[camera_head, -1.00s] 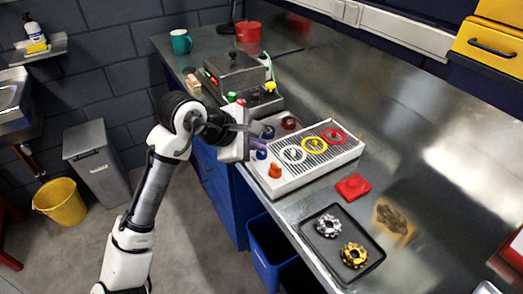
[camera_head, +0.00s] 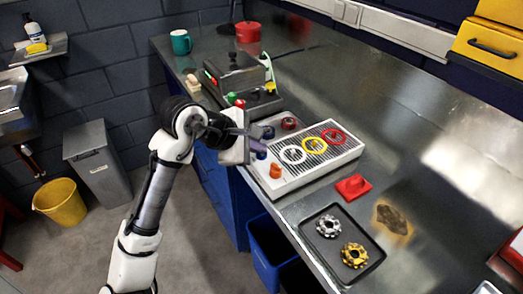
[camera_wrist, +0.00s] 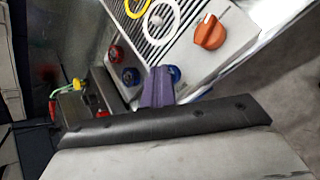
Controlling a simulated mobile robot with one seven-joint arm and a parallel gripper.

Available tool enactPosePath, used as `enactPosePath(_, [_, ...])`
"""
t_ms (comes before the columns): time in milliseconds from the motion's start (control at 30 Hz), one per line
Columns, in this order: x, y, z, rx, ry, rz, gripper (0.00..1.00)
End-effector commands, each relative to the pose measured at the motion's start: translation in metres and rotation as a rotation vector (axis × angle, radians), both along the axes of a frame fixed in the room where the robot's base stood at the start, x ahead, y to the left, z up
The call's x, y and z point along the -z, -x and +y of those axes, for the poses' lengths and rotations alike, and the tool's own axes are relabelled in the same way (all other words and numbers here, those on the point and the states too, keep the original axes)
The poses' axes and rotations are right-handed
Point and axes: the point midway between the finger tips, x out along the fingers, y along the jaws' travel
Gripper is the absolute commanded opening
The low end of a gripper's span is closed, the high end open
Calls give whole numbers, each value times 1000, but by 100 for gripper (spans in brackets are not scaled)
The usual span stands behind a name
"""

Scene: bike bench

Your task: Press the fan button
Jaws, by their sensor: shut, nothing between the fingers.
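A white control box (camera_head: 318,168) sits on the steel bench. Its near-left end carries a red button (camera_head: 289,123), a dark blue button (camera_head: 268,132), a blue button (camera_head: 262,155) and an orange knob (camera_head: 275,170). I cannot read which one is the fan button. My gripper (camera_head: 258,143) is at that end, by the blue buttons. In the wrist view my purple fingers (camera_wrist: 158,84) are shut and empty, between the dark blue button (camera_wrist: 130,76) and the blue button (camera_wrist: 174,73), which they partly cover. Whether they touch either is unclear.
White, yellow and red rings lie on the box's striped grille (camera_head: 315,146). A grey machine (camera_head: 236,80) with coloured buttons stands behind. A red block (camera_head: 353,187) and a black tray (camera_head: 325,250) with two gears lie to the front right. The right side of the bench is mostly clear.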

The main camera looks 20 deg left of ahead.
Motion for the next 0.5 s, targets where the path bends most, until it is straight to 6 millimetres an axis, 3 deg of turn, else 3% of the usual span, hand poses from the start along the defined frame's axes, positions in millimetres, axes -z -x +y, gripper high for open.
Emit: enactPosePath(500, [-7,0,0,0,1,1,0])
